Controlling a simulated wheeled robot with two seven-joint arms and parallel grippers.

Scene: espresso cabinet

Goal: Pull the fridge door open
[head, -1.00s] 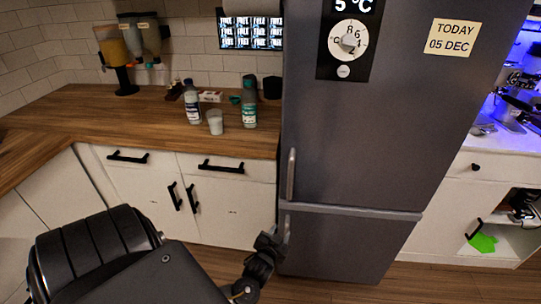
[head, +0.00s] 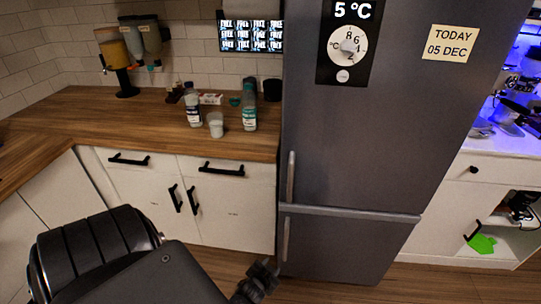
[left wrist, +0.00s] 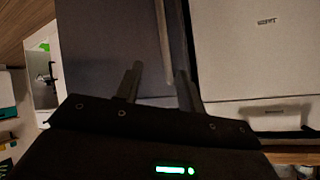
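The tall grey fridge (head: 385,120) stands right of the counter, and both its doors look shut. The upper door has a vertical metal handle (head: 291,177) at its left edge. The lower door (head: 345,245) has a similar handle (head: 286,238) below it. My left gripper (head: 262,276) is low in front of the fridge's left edge, below and left of the lower handle. In the left wrist view my left gripper (left wrist: 158,88) has its two fingers apart, with nothing held. A pale handle bar (left wrist: 163,45) shows between and beyond the fingertips. My right gripper is out of view.
White drawers and cupboards (head: 225,215) with black handles stand left of the fridge under a wooden counter (head: 110,118). Bottles (head: 249,108) and a glass (head: 215,125) stand on it. A white cabinet (head: 455,210) is on the right. Wooden floor (head: 420,280) is clear in front.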

